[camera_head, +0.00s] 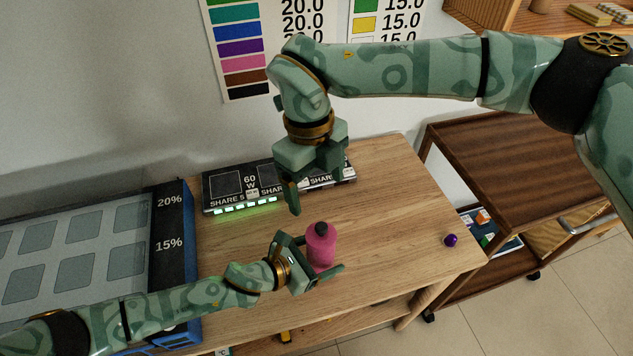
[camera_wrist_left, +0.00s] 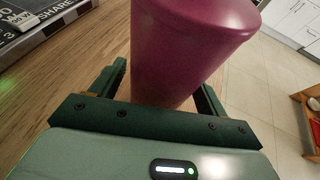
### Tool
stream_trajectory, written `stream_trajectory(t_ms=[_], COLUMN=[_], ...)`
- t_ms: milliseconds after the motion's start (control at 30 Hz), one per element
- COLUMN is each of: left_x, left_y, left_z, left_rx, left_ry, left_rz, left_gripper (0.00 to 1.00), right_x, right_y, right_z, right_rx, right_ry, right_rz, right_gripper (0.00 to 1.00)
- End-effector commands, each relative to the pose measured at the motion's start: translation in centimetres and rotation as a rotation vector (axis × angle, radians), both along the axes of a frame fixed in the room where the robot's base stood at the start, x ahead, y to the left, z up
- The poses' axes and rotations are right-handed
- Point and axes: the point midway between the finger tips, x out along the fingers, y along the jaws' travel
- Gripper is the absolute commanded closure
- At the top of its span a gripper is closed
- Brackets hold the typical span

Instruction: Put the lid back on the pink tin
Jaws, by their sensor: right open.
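The pink tin (camera_head: 322,252) stands upright near the front of the wooden table, with a dark round spot on its top that I cannot make out as opening or knob. My left gripper (camera_head: 318,262) has its fingers on both sides of the tin, apparently shut on it. In the left wrist view the tin (camera_wrist_left: 185,45) rises between the fingers. My right gripper (camera_head: 318,190) is open, pointing down above the table behind the tin, with nothing seen in it. A small round purple object (camera_head: 450,240) lies at the table's right edge; I cannot tell if it is the lid.
A panelled case (camera_head: 75,250) is on the left. A dark wooden cart (camera_head: 500,150) stands at the right beyond a gap. The table's right half is mostly clear.

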Motion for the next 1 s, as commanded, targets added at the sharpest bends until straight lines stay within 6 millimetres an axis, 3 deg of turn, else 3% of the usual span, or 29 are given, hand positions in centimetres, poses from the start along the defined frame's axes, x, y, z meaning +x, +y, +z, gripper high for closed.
stream_trajectory(t_ms=[267,433,1000], left_x=[0.0,-0.7,-7.4], left_y=[0.0,1.0,10.5], left_z=[0.0,0.6,5.3], left_rx=[0.000,0.001,0.002], left_ry=[0.000,0.001,0.001], left_rz=[0.000,0.000,0.000], left_gripper=[0.23,0.23,0.23], right_x=[0.0,0.0,-0.1], right_y=[0.0,0.0,0.0], right_z=[0.0,0.5,2.2], right_rx=[0.000,-0.001,0.000], right_ry=[0.000,-0.002,-0.009], right_rz=[0.000,0.000,0.000], right_gripper=[0.18,0.18,0.18])
